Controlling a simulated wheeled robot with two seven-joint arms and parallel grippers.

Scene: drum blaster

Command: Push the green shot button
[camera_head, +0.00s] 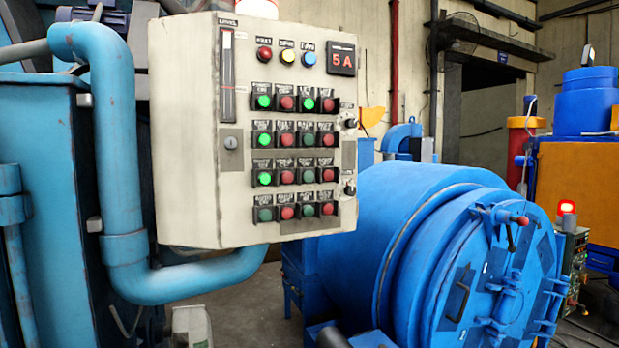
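A beige control panel (190,130) stands upright in front of me, left of centre. It carries rows of paired green and red buttons with small labels. Brightly lit green buttons are at the top left (264,101), top third column (307,103), second row left (264,140) and third row left (264,178). Darker green buttons include the second row third column (308,139) and bottom left (264,214). The labels are too small to read, so I cannot tell which green button is the shot button. Neither gripper is in view.
A display (342,60) reads "5 A" beside red, yellow and blue lamps along the panel's top. A thick light-blue pipe (120,180) bends around the panel's left and underside. A large blue drum (400,225) fills the lower right. A lit red beacon (566,208) stands at far right.

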